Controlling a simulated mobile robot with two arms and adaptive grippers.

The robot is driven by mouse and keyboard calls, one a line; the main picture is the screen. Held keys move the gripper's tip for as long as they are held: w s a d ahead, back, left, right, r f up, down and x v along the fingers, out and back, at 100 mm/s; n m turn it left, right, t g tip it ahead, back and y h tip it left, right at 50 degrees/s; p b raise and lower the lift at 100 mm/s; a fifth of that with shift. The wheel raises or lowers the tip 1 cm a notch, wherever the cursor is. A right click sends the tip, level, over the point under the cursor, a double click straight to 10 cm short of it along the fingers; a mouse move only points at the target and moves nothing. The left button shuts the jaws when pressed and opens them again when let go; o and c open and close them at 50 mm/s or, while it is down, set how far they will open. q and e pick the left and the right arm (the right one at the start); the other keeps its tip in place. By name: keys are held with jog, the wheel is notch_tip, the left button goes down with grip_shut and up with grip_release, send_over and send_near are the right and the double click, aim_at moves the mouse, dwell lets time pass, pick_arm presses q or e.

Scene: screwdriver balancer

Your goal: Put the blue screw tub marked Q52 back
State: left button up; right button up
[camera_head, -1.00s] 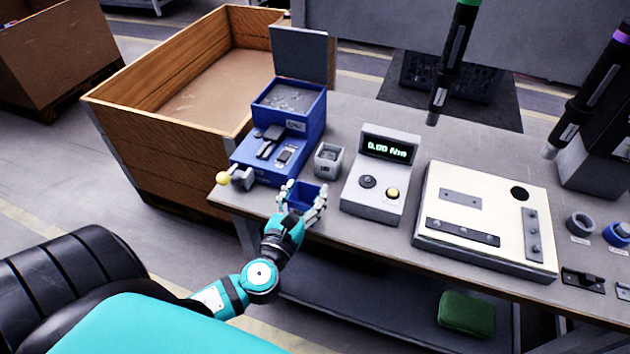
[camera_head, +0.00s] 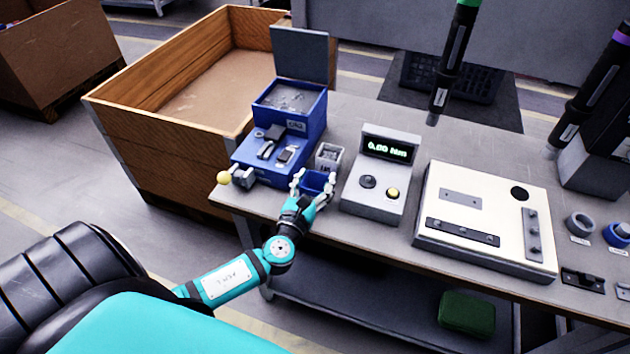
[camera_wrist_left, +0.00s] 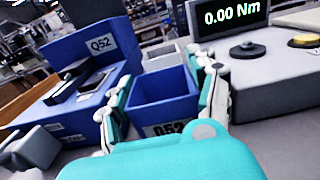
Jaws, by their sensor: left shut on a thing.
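The blue screw tub marked Q52 (camera_wrist_left: 165,92) is small, open-topped and looks empty inside in the left wrist view. In the head view the tub (camera_head: 315,183) sits between the fingers of my left gripper (camera_head: 314,188), which is shut on its two sides. The tub is upright or nearly so, by the front edge of the bench. I cannot tell whether it touches the bench. The blue screw feeder (camera_head: 278,150), also labelled Q52, stands just left of it, with a screw-filled hopper and raised lid. My right gripper is not in view.
A small grey container (camera_head: 328,157) stands just behind the tub. The grey torque meter (camera_head: 383,172) reading 0.00 Nm stands close to its right. A yellow-knobbed lever (camera_head: 225,177) juts from the feeder. A white fixture plate (camera_head: 487,215) lies farther right; two screwdrivers hang above the bench.

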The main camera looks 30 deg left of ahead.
pick_arm(q)
jog(key=shift+f, duration=0.15)
jog(key=o, duration=1.4)
jog(key=shift+c, duration=0.2)
jog(key=shift+r, duration=0.3)
jog(key=b+v, duration=0.2)
jog(key=v, duration=1)
